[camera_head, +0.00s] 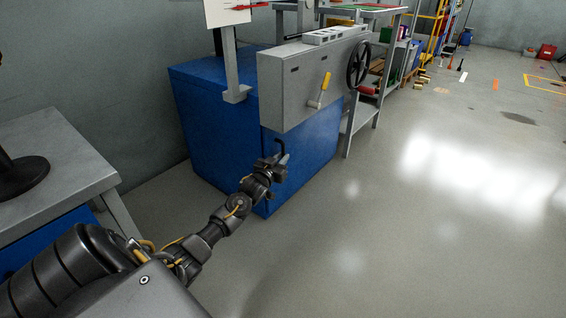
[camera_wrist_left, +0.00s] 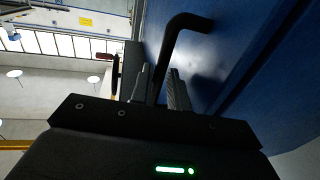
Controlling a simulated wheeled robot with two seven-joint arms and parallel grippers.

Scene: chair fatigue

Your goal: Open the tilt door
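The tilt door seems to be the blue front panel (camera_head: 299,155) of the cabinet under the grey machine housing; a black hooked handle (camera_head: 281,146) sticks out from it. My left gripper (camera_head: 276,163) is at this handle, in front of the blue panel. In the left wrist view the bent black handle (camera_wrist_left: 178,30) runs down between the two fingers (camera_wrist_left: 159,88), with the blue panel (camera_wrist_left: 220,50) behind it. The fingers look apart, with a narrow gap beside the bar; a firm grip does not show. The panel looks shut. My right gripper is out of view.
The grey housing (camera_head: 290,85) above carries a yellow-handled lever (camera_head: 324,84) and a black handwheel (camera_head: 358,64). A grey bench (camera_head: 50,150) stands at the left. A shelf table is just beyond the machine.

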